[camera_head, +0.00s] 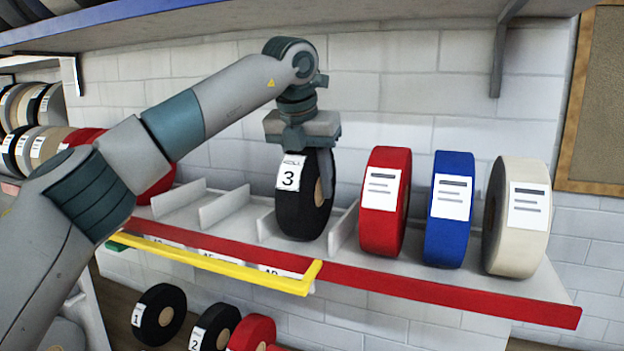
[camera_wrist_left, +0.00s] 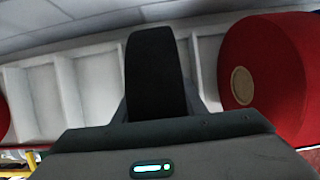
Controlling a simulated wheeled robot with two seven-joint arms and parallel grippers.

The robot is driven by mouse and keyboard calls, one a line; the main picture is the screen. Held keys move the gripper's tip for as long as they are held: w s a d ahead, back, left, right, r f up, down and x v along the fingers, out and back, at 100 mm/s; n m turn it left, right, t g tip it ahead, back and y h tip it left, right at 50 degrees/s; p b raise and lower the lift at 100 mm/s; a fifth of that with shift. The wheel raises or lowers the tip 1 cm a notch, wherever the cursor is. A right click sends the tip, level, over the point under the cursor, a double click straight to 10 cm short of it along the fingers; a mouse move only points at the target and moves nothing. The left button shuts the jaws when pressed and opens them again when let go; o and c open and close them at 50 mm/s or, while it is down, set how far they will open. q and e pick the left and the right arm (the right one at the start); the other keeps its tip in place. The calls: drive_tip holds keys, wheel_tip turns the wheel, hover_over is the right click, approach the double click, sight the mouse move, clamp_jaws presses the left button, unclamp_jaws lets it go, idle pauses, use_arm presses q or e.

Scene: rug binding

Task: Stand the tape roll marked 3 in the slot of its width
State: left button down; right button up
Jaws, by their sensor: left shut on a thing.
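The black tape roll marked 3 (camera_head: 304,212) stands upright on the slotted shelf (camera_head: 450,281), between two low white dividers. It also shows as a black band in the left wrist view (camera_wrist_left: 156,72). My left gripper (camera_head: 308,165) reaches down from above and is shut on this roll, one finger showing on its right face by the core. The roll's lower edge is at the slot floor; I cannot tell whether it touches. Empty slots (camera_head: 222,207) with white dividers lie to its left. My right gripper is not in view.
A red roll (camera_head: 385,203), a blue roll (camera_head: 449,210) and a cream roll (camera_head: 516,217) stand to the right. A yellow bracket (camera_head: 220,268) runs along the shelf front. Black rolls marked 1 (camera_head: 160,314) and 2 (camera_head: 214,328) and a red roll (camera_head: 253,333) sit below. An upper shelf (camera_head: 200,20) hangs overhead.

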use_arm(q)
drive_tip(key=shift+d, duration=0.1)
drive_tip(key=shift+f, duration=0.1)
drive_tip(key=c, duration=1.1)
unclamp_jaws()
drive_tip(key=b+v, duration=0.2)
drive_tip(key=v, duration=0.3)
drive_tip(key=shift+s+b, duration=0.2)
drive_tip(key=shift+b, duration=0.1)
drive_tip(key=b, duration=0.7)
hover_over(287, 203)
drive_tip(key=s, duration=0.2)
drive_tip(key=shift+a, duration=0.4)
drive_tip(key=shift+s+a, duration=0.15)
drive_tip(key=shift+s, duration=0.3)
